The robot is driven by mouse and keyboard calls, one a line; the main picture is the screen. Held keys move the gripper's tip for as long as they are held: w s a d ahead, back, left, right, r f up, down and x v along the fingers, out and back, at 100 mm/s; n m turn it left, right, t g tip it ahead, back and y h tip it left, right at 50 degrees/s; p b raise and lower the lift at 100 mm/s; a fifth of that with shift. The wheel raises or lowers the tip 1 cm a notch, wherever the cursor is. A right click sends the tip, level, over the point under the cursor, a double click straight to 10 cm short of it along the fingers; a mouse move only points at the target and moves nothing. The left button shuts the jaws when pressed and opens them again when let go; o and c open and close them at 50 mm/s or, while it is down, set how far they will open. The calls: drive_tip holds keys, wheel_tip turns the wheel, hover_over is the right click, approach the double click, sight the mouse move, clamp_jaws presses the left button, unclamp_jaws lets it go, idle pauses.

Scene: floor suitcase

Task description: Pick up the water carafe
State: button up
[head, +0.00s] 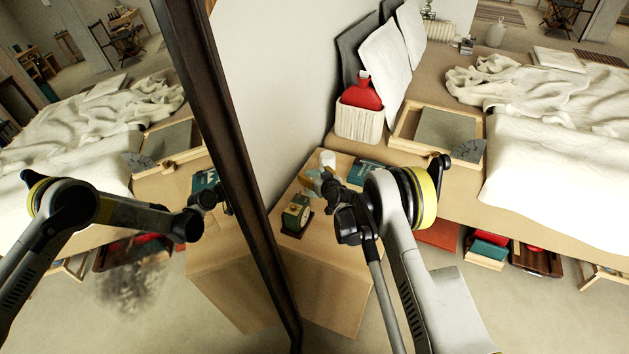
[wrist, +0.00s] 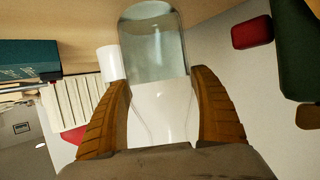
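The water carafe (wrist: 153,45) is clear glass with water in its wide lower part. In the wrist view its paler upper part runs down between the two orange-brown fingers of my gripper (wrist: 160,82). The fingers stand apart, one on each side of the carafe, and I see no clear grip on it. In the head view my gripper (head: 318,180) is over the far part of the wooden nightstand (head: 325,270). There the carafe is small and largely hidden by the fingers and wrist.
A green clock (head: 297,215) stands near the gripper. A white cup (head: 328,158) and teal book (head: 368,173) are behind. A ribbed basket (head: 359,122) holds a red bottle (head: 362,92). A dark-framed mirror (head: 225,135) borders the nightstand's left. The bed (head: 545,120) is right.

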sight(315, 165)
drive_tip(key=c, duration=0.5)
drive_tip(key=shift+r, duration=0.1)
drive_tip(key=shift+r+p, duration=0.35)
drive_tip(key=shift+r, duration=0.15)
wheel_tip(315, 165, up, 3)
drive_tip(key=shift+r+p, duration=0.15)
drive_tip(key=shift+p, duration=0.8)
drive_tip(key=d+r+p, duration=0.1)
drive_tip(key=d+r, duration=0.1)
drive_tip(key=d, duration=0.2)
drive_tip(key=d+r+p, duration=0.1)
drive_tip(key=d+r, duration=0.1)
drive_tip(key=d, duration=0.1)
drive_tip(key=d+r+p, duration=0.2)
drive_tip(key=d, duration=0.2)
drive_tip(key=shift+s+d+r, duration=0.25)
drive_tip(key=shift+d, duration=0.1)
